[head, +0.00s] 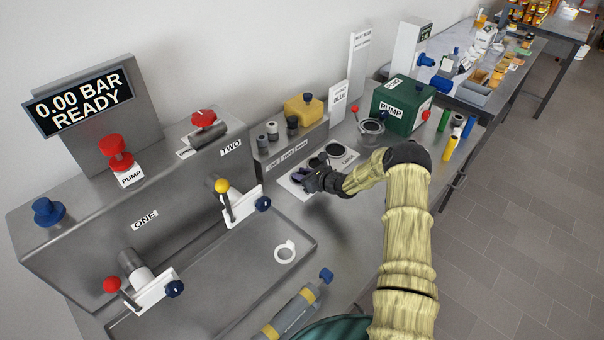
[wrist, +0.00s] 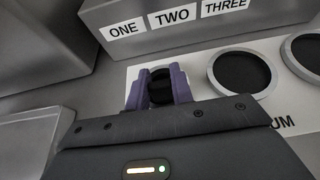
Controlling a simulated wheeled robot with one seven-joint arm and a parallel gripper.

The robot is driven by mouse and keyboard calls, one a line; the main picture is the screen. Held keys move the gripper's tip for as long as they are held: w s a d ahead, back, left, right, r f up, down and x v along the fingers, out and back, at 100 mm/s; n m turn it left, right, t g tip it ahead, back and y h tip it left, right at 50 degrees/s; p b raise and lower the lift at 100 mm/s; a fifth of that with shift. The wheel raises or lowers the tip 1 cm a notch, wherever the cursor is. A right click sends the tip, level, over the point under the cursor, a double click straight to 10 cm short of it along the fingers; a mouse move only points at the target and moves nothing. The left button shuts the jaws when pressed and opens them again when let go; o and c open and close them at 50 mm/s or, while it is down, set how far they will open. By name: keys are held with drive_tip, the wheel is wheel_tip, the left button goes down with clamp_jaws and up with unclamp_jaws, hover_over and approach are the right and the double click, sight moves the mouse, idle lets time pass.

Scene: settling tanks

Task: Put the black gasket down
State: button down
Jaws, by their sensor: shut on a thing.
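My gripper (head: 300,177) is over the left end of a white board (head: 349,160) with dark round spots on it. In the wrist view its two purple fingers (wrist: 159,88) are closed on a small black piece, the black gasket (wrist: 160,84), seen nearly edge-on and partly hidden by the fingers. Two dark round spots with grey rims, a nearer one (wrist: 238,72) and a farther one (wrist: 308,55), lie to the right of the fingers. Whether the gasket touches the board cannot be told.
A grey block labelled ONE, TWO, THREE (wrist: 170,18) stands just behind the fingers. A white ring (head: 285,252) lies in the metal tray to the front left. A grey cup (head: 371,130) and a green pump box (head: 403,105) stand to the right. A yellow-banded cylinder (head: 290,312) lies in front.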

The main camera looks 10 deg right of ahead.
drive_tip(key=shift+a+f, duration=0.1)
drive_tip(key=shift+f, duration=0.1)
drive_tip(key=c, duration=1.2)
unclamp_jaws()
drive_tip(key=shift+r, duration=0.3)
drive_tip(key=shift+s+d, duration=0.25)
drive_tip(key=shift+d, duration=0.05)
drive_tip(key=b+v, duration=0.2)
drive_tip(key=v, duration=0.9)
drive_tip(key=shift+s+d+b, duration=0.1)
drive_tip(key=shift+s+b, duration=0.1)
drive_tip(key=shift+b, duration=0.1)
